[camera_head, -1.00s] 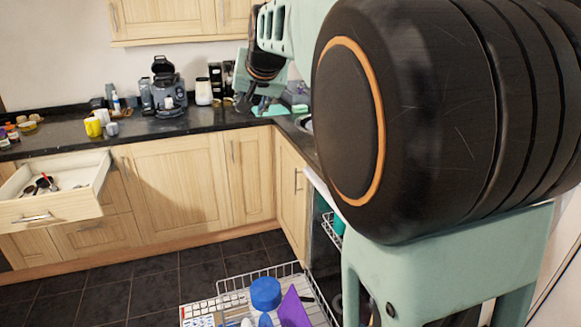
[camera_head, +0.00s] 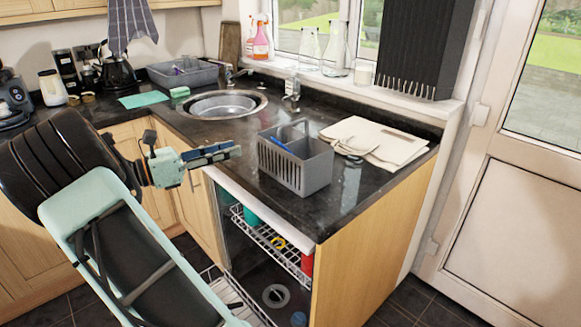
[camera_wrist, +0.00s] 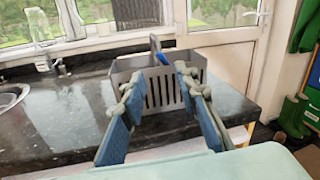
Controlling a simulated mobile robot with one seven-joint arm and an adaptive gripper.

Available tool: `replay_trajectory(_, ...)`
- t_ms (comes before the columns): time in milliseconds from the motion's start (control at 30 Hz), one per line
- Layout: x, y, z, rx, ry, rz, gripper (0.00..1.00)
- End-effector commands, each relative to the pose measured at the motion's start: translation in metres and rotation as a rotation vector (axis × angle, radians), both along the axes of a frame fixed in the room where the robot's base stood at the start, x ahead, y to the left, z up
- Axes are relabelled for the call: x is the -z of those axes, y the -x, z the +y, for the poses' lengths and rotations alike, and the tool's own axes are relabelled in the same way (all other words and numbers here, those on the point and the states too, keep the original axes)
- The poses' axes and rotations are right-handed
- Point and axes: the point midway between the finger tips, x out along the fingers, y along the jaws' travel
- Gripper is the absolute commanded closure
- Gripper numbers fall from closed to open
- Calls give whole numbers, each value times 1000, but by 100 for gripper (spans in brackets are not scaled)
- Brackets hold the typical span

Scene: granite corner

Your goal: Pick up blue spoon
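A grey slotted caddy (camera_head: 318,172) stands on the dark counter, right of the sink. A thin blue item (camera_head: 279,144), which looks like the spoon's handle, leans up out of it; its lower part is hidden inside. My gripper (camera_head: 236,151) is left of the caddy, apart from it, pointing towards it. In the wrist view, my gripper (camera_wrist: 158,84) is open and empty, with its two blue-padded fingers spread. The caddy (camera_wrist: 158,98) shows between and beyond them, and the blue item (camera_wrist: 162,58) rises near its middle handle.
A folded cream cloth (camera_head: 376,143) lies right of the caddy. The round sink (camera_head: 223,106) and a tap (camera_head: 292,92) are behind. A grey basin (camera_head: 180,76) stands further back. Below the counter, an open dishwasher has a wire rack (camera_head: 270,245).

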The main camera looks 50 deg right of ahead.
Motion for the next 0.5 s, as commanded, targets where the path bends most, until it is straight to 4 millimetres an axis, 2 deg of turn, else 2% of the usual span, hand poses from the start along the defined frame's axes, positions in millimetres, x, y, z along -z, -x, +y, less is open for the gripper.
replay_trajectory(300,0,15,-44,3,1,1,72)
replay_trajectory(500,1,20,-58,2,0,0,72)
